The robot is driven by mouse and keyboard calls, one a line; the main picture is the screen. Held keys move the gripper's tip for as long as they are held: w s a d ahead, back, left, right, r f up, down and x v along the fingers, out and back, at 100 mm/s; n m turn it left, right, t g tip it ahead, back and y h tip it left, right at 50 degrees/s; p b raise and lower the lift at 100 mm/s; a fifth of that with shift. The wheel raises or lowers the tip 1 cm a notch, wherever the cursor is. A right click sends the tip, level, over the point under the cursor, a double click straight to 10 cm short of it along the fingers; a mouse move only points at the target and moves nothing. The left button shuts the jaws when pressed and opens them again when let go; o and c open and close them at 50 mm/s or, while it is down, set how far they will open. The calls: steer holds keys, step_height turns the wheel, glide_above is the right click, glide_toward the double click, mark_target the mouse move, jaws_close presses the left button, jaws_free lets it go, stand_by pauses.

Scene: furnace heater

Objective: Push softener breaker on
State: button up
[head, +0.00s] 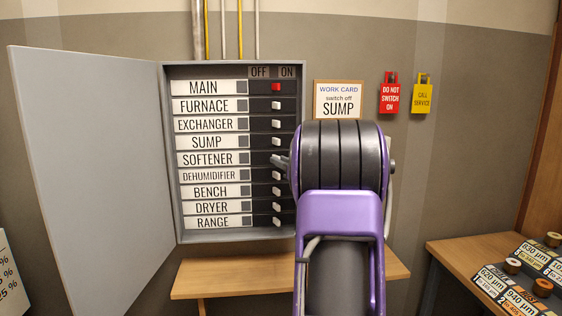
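The breaker panel (170,150) is on the wall with its door open to the left. The SOFTENER row label (208,159) is in the middle of the column of labels. My gripper (279,160) reaches in from the right, and a small grey tip of it shows at the right end of the SOFTENER row. This tip covers the SOFTENER switch, so I cannot see its position or whether the tip touches it. My wrist hides the rest of the gripper, so I cannot tell whether it is open or shut.
A red MAIN switch (276,87) and several white switches, such as SUMP (276,142) and DEHUMIDIFIER (276,174), line up close above and below the tip. The open door (95,180) stands left. A wooden shelf (230,279) is below. A work card (338,100) hangs right.

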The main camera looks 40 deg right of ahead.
steer(key=shift+o, duration=1)
steer(key=shift+r, duration=0.1)
steer(key=shift+s, duration=0.15)
steer(key=s+a+b, duration=0.1)
steer(key=s+a, duration=0.1)
steer(key=s, duration=1.5)
steer(key=shift+a, duration=0.3)
